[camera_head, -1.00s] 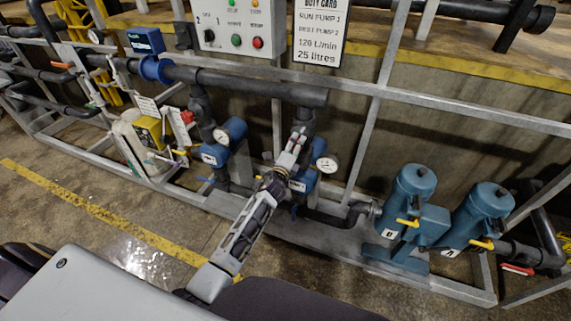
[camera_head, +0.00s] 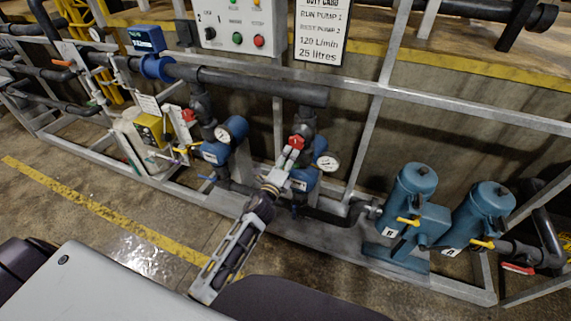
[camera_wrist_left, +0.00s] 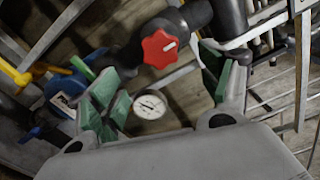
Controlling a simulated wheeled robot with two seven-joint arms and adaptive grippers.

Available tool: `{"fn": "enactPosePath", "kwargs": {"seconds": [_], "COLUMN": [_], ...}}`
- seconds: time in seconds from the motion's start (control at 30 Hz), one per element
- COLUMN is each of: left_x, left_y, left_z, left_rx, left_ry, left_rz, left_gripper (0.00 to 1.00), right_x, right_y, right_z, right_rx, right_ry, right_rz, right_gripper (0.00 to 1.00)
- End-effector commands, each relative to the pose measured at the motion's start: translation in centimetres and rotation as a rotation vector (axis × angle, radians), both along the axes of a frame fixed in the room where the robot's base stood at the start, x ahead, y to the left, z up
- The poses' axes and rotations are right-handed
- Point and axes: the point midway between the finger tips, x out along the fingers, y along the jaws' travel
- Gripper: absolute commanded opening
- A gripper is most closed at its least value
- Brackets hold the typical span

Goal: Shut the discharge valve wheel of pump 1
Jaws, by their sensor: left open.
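A red knob-like valve wheel (camera_head: 296,142) sits on the dark pipe above the right-hand blue pump (camera_head: 304,182). My left gripper (camera_head: 287,160) is just in front of this wheel and partly covers the pipe and pump below it. In the left wrist view the red wheel (camera_wrist_left: 160,47) has a white mark on its face and lies ahead, between the lines of the two green-padded fingers. The left gripper (camera_wrist_left: 165,85) is open, with nothing held. I cannot tell whether its fingertips touch the wheel. The pump's label is too small to read surely.
A round gauge (camera_head: 328,162) is close on the right of the wheel; it also shows between the fingers in the wrist view (camera_wrist_left: 150,105). A second red wheel (camera_head: 188,115) and blue pump (camera_head: 217,150) stand left. Grey frame rails and blue filter housings (camera_head: 413,190) lie right.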

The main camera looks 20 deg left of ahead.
Motion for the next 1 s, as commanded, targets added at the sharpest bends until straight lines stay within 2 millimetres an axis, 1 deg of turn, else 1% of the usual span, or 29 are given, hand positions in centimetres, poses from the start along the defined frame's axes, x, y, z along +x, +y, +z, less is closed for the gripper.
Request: {"fn": "enactPosePath", "kwargs": {"seconds": [0.1, 0.3, 1.0], "left_x": [-0.8, -1.4, -1.4], "left_y": [0.0, 0.1, 0.1], "left_z": [0.0, 0.0, 0.0], "left_rx": [-0.001, 0.000, -0.022], "left_ry": [0.000, 0.000, 0.001], "left_rz": [0.000, 0.000, 0.000], "left_gripper": [0.78, 0.78, 0.78], "right_x": [0.0, 0.0, 0.0], "right_y": [0.0, 0.0, 0.0], "right_z": [0.0, 0.0, 0.0], "right_rx": [0.000, 0.000, 0.000], "right_ry": [0.000, 0.000, 0.000], "right_rz": [0.000, 0.000, 0.000], "right_gripper": [0.40, 0.40, 0.40]}}
